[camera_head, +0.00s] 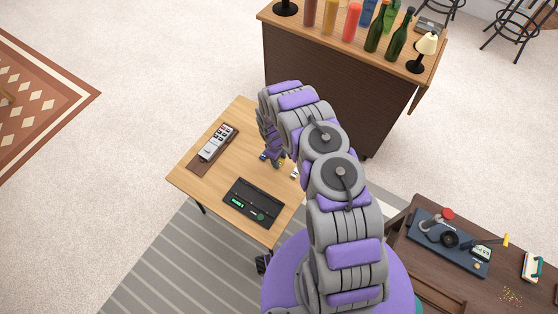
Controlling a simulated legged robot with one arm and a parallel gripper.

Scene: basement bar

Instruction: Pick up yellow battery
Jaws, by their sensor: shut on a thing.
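My gripper (273,160) points down at the right part of the light wooden table (190,178), low over its top. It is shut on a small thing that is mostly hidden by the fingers. Small spots of blue and yellow show at the fingertips, too small to tell apart. I cannot make out a yellow battery clearly. A small whitish item (294,174) lies on the table just right of the gripper, partly beside my arm.
A black tray (240,207) with green items lies at the table's front. A grey remote (215,142) on a brown board lies at the left. The bar counter (320,85) with bottles stands behind. A dark side table (420,270) stands at the right.

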